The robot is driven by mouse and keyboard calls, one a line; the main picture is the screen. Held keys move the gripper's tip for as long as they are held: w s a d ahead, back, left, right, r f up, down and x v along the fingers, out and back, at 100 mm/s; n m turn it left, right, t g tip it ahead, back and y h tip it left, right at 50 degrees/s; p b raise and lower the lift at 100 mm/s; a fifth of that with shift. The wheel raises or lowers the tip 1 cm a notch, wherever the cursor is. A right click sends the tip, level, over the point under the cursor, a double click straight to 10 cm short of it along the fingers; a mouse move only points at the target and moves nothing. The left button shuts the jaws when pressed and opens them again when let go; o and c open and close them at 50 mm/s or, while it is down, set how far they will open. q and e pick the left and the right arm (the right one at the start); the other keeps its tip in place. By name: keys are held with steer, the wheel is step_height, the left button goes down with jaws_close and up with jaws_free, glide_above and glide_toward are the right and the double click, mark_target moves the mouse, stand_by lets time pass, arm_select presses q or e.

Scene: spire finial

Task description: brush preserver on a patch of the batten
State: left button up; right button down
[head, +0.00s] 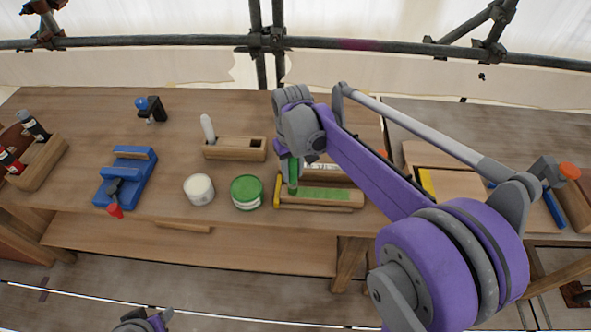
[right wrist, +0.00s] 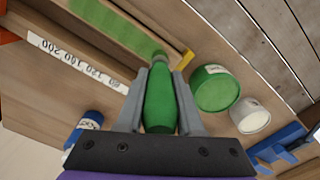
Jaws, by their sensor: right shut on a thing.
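The batten (head: 345,206) lies along the bench's front edge, with a green patch (head: 322,193) on its top; the green patch also shows in the right wrist view (right wrist: 112,24). My right gripper (head: 293,166) is above the batten's left part, shut on a green-handled brush (head: 293,183). The brush handle (right wrist: 160,105) sits between both fingers in the right wrist view. Its far end points at the batten near the yellow end piece (right wrist: 185,60); I cannot tell whether bristles touch wood. A green tin (head: 246,192) stands left of the batten. Of my left arm, only a part shows at the bottom edge.
A white tin (head: 199,189) stands left of the green tin. A wooden holder (head: 232,150) with a white-handled tool is behind. A blue tool (head: 125,178) and a bottle rack (head: 42,160) are at left. A numbered strip (right wrist: 75,60) lies behind the batten.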

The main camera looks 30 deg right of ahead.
arm_select(q)
steer(key=shift+w+r+p, duration=0.3)
steer(key=shift+r+p, duration=0.25)
steer(key=shift+r, duration=0.15)
steer(key=shift+w+r+p, duration=0.25)
steer(key=shift+r+p, duration=0.3)
steer(key=shift+r, duration=0.2)
steer(key=shift+w+r+p, duration=0.3)
steer(key=shift+r+p, duration=0.25)
steer(key=shift+r, duration=0.15)
arm_select(e)
steer(key=shift+r, duration=3)
steer(key=shift+r, duration=0.55)
step_height(320, 180, up, 2)
steer(key=shift+w+p, duration=0.1)
steer(key=shift+p, duration=0.6)
arm_select(q)
steer(key=shift+w+r, duration=0.25)
steer(key=shift+r, duration=0.3)
steer(key=shift+w+r, duration=0.25)
steer(key=shift+r, duration=0.25)
steer(key=shift+s, duration=0.15)
